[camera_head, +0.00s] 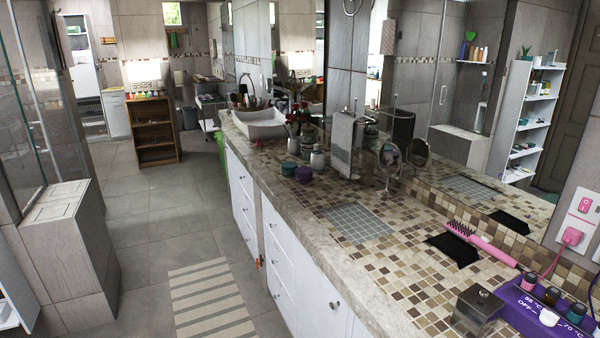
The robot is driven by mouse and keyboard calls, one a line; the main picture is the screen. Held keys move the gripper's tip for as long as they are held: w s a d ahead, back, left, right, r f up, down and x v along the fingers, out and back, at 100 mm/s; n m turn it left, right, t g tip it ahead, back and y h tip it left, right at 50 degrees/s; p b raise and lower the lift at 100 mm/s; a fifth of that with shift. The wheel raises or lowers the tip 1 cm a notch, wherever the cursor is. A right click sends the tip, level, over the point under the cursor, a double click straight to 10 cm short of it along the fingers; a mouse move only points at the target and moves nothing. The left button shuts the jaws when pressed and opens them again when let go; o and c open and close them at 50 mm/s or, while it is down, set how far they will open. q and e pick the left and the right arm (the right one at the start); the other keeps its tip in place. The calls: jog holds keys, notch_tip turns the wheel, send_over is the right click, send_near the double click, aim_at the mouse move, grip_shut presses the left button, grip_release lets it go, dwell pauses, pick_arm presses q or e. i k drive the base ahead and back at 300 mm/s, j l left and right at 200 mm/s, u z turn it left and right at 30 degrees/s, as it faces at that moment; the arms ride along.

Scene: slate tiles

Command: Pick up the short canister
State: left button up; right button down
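Neither of my grippers shows in the head view. Several small containers stand on the long mosaic-tiled counter (290,205), and I cannot tell for sure which one is the short canister. A low teal jar (288,169) and a low purple jar (304,174) stand close together on the far part of the counter. A taller pale bottle-like container (317,160) stands just behind them. A dark, box-like container with a knob on top (476,308) stands at the near right.
A grey-tiled mat (357,223), black pad (453,248) and pink brush (482,243) lie on the counter. A purple heater unit (520,310) with small jars is at near right. A mirror (388,155) and sink (255,123) stand farther back. The floor (160,230) at left is clear around a striped mat (212,300).

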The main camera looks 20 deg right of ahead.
aim_at(467, 321)
jog(key=z, duration=1.8)
